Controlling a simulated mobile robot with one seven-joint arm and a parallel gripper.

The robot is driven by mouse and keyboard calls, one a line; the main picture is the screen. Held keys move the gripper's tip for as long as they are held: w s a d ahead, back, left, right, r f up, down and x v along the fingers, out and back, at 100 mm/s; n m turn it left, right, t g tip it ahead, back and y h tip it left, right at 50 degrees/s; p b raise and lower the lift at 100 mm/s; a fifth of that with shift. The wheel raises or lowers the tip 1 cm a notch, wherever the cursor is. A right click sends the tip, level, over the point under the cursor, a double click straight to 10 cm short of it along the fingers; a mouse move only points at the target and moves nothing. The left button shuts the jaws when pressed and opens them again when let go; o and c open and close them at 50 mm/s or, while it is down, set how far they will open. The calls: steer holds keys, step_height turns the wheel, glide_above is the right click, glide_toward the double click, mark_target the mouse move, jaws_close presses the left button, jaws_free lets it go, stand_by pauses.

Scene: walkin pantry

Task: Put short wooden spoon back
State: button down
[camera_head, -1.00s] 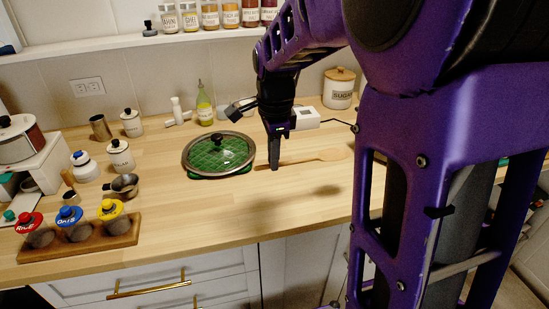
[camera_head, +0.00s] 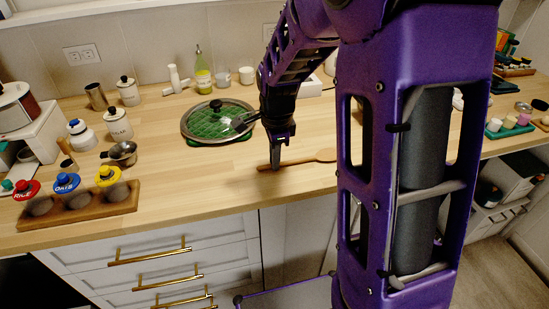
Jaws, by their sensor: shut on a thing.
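The short wooden spoon (camera_head: 305,159) lies along the wooden counter in the head view, right of the glass-lidded pan. Its wider bowl end points right and its handle end points left. My gripper (camera_head: 275,164) points down and is shut on the handle near its left end. The spoon is at or very close to the counter surface; I cannot tell whether it touches. The fingertips partly hide the handle.
A green pan with a glass lid (camera_head: 217,121) stands just left of my gripper. A wooden rack (camera_head: 88,207) with several coloured-lid jars is at the front left. A steel pot (camera_head: 122,153) stands behind it. The counter (camera_head: 190,180) in front is clear.

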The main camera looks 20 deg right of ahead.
steer(key=shift+f, duration=0.1)
steer(key=c, duration=0.9)
jaws_free()
step_height(320, 180, up, 12)
steer(key=s+p, duration=0.1)
steer(key=shift+s+p, duration=0.3)
steer(key=shift+p, duration=0.1)
steer(key=shift+w, duration=0.1)
